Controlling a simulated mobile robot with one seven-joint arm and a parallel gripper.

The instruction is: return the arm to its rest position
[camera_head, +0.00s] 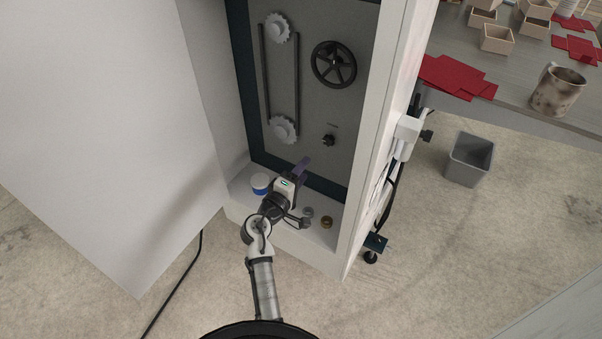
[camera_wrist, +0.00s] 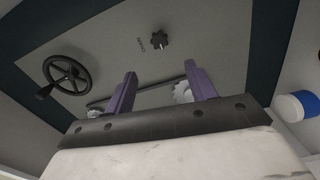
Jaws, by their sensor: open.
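My gripper (camera_head: 303,168) is at the end of my arm, reaching into the open cabinet, above its bottom ledge and in front of the grey back panel (camera_head: 310,90). In the wrist view its two purple fingers (camera_wrist: 165,88) stand apart with nothing between them. The panel behind them carries a black handwheel (camera_head: 334,65), a small black knob (camera_head: 329,140) and two toothed wheels, the upper (camera_head: 277,28) and the lower (camera_head: 284,129), with a dark belt or chain along them. My arm extends from the bottom of the head view and is bent at the elbow.
A blue and white tub (camera_head: 260,184) and a brass-coloured round part (camera_head: 326,222) sit on the ledge beside my arm. The white door (camera_head: 100,120) stands at the left and the cabinet's side wall (camera_head: 375,130) at the right. A grey bin (camera_head: 469,159) stands on the floor.

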